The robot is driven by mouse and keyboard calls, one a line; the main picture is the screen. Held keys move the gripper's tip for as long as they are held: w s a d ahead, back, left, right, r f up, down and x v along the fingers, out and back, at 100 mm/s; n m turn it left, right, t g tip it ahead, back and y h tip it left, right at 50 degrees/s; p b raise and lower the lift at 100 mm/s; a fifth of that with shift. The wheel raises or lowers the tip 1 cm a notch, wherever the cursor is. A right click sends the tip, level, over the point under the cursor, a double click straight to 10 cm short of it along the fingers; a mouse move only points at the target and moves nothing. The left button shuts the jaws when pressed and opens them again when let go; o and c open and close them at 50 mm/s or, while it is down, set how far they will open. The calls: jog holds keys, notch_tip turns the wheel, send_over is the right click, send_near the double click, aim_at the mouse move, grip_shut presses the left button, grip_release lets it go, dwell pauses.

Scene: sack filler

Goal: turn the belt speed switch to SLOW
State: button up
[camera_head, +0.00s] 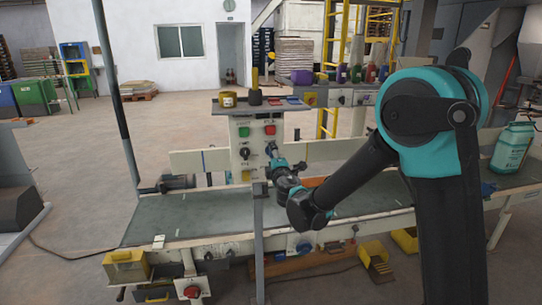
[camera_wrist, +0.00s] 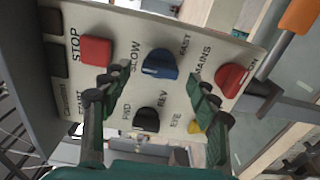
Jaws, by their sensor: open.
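The belt speed switch is a blue knob (camera_wrist: 160,64) on a pale control panel (camera_wrist: 215,50), between the words SLOW on its left and FAST on its right. I cannot tell clearly which way its pointer faces. My gripper (camera_wrist: 160,78) is open, with one fingertip to the lower left of the blue knob and one to its lower right. No contact with the knob shows. In the head view my gripper (camera_head: 272,152) is in front of the panel's right part (camera_head: 260,112), and the blue knob cannot be made out there.
Near my fingers are a red STOP button (camera_wrist: 95,50), a black FWD/REV knob (camera_wrist: 147,120), a red MAINS knob (camera_wrist: 230,78) and a yellow part (camera_wrist: 194,126). A green conveyor belt (camera_head: 200,215) runs below the panel. A teal-white bottle (camera_head: 512,147) stands at right.

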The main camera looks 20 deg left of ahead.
jog(key=v, duration=1)
jog(key=shift+s, duration=0.2)
jog(key=shift+d, duration=0.15)
jog(key=w+d+f+m+g+h, duration=0.15)
jog(key=d+m+h, duration=0.3)
jog(key=d, duration=0.65)
jog(key=w+d+f+m+h, duration=0.1)
jog(key=d+f+m+h, duration=0.3)
jog(key=d, duration=0.7)
jog(key=w+d+f+m+g+h, duration=0.1)
jog(key=d+f+m+h, duration=0.1)
jog(key=d+m, duration=0.65)
jog(key=s+d+f+m+g+h, duration=0.1)
jog(key=s+d+f+g, duration=0.15)
jog(key=d, duration=0.35)
jog(key=s+d+f+g, duration=0.1)
jog(key=s+d+f, duration=0.15)
jog(key=d, duration=0.25)
jog(key=s+d+f+m+g+y, duration=0.1)
jog(key=s+d+f+m+g, duration=0.1)
jog(key=s, duration=0.6)
jog(key=s+d+f+m+g+y, duration=0.1)
jog(key=s+d+f+m+g, duration=0.1)
jog(key=s, duration=0.6)
notch_tip(320, 180, down, 3)
jog(key=shift+s+f+m+g, duration=0.25)
jog(key=shift+m+g, duration=0.35)
jog(key=shift+m, duration=0.6)
